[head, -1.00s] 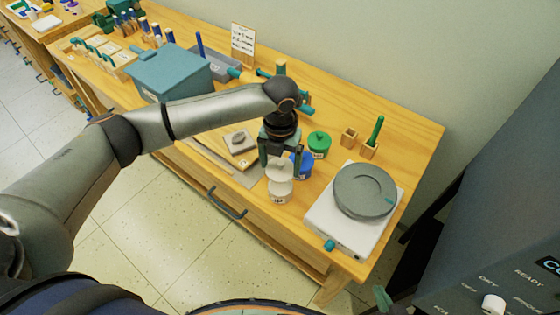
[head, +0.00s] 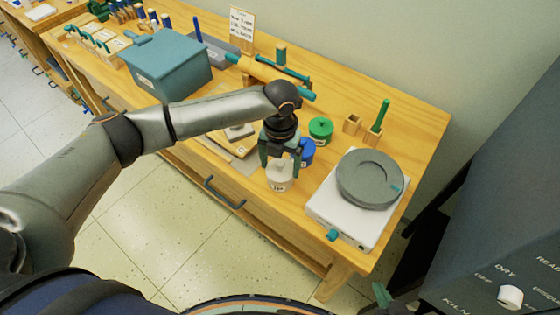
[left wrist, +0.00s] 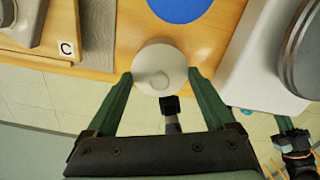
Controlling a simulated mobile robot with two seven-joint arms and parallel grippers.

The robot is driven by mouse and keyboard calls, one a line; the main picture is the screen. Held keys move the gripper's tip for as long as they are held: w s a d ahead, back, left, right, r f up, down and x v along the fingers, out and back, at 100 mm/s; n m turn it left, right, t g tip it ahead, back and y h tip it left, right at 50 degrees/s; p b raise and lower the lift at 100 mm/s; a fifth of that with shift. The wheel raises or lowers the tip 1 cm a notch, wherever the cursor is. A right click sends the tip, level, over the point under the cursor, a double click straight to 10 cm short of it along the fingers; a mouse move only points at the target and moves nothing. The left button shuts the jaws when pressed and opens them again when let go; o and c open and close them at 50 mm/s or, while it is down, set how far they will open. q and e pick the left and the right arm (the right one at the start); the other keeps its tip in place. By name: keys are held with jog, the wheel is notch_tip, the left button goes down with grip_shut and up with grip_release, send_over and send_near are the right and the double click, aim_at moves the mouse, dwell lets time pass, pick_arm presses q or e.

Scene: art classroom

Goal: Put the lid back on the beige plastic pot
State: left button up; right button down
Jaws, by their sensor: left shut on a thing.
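My left gripper (head: 279,160) points down over the beige pot (head: 279,180) near the table's front edge. In the left wrist view its two green fingers (left wrist: 160,85) are shut on the round cream lid (left wrist: 160,68), one on each side. The lid lies over the pot's top, and I cannot tell whether it is fully seated. In that view the lid hides the pot. Part of my right gripper (head: 382,296) shows at the bottom edge of the head view; its jaws cannot be made out.
A blue pot (head: 307,153) stands close behind the beige pot, and a green pot (head: 320,130) behind that. To the right is a white scale-like device (head: 335,215) with a grey round plate (head: 370,178). A teal box (head: 165,65) stands left. The kiln (head: 490,230) is at right.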

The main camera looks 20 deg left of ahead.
pick_arm(q)
jog(key=shift+p, duration=0.7)
dwell(1.1)
jog(key=shift+f+p, duration=0.15)
jog(key=shift+p, duration=0.4)
dwell(1.2)
dwell(0.4)
jog(key=o, duration=1)
jog(key=shift+r+p, duration=1.2)
jog(key=shift+r, duration=2.3)
